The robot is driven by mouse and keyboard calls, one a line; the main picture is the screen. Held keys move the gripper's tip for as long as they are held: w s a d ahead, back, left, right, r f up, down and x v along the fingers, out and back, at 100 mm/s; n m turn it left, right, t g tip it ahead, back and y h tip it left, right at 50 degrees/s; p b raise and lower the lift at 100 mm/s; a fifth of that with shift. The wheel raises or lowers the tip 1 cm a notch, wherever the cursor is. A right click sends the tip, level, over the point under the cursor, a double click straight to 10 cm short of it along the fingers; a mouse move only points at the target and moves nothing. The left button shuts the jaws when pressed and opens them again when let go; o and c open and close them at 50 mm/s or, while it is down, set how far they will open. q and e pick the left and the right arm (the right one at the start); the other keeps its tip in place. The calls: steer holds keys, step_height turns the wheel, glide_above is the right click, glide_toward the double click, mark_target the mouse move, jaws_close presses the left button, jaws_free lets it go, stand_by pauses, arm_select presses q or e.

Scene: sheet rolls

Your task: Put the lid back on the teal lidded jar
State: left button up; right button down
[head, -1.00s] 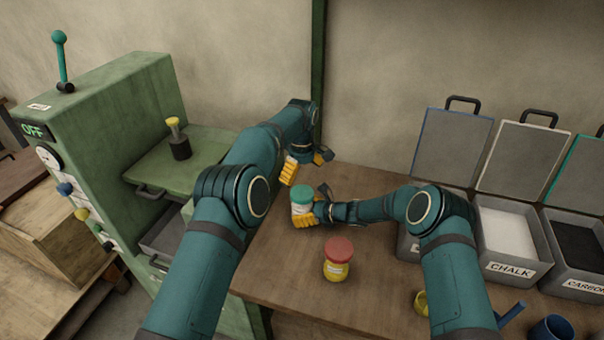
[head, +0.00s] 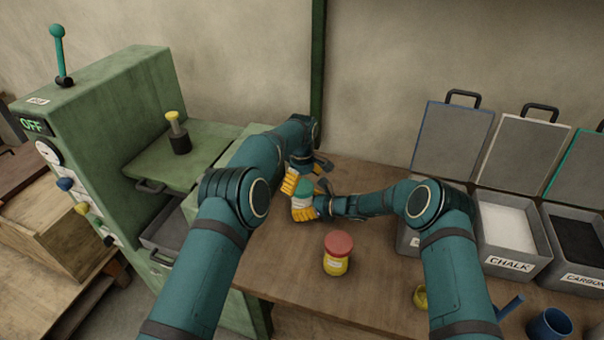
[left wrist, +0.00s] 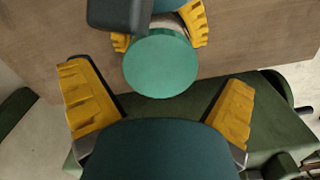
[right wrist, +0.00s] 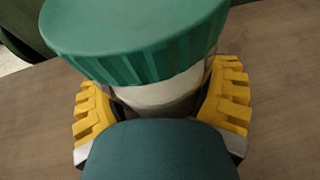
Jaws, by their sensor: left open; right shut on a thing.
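The teal lidded jar (head: 300,203) has a pale body and a teal ribbed lid (right wrist: 140,35), which sits on its top. My right gripper (right wrist: 163,105) is shut on the jar's pale body, below the lid. My left gripper (left wrist: 160,95) is open, with its yellow fingers spread just short of the lid. In the left wrist view the round lid (left wrist: 160,64) lies ahead of the fingers, apart from them. In the head view my left gripper (head: 296,184) is beside the lid and partly covers it.
A jar with a red lid and yellow body (head: 337,254) stands on the wooden table (head: 290,265) in front. Grey bins, one labelled CHALK (head: 508,262), are at the right. A green machine (head: 95,130) stands at the left.

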arm_select(q)
steer(key=shift+f, duration=0.85)
steer(key=c, duration=1.3)
steer(key=shift+o, duration=0.2)
steer(key=shift+m, duration=1.8)
steer(key=o, duration=1.3)
steer(key=shift+c, duration=0.2)
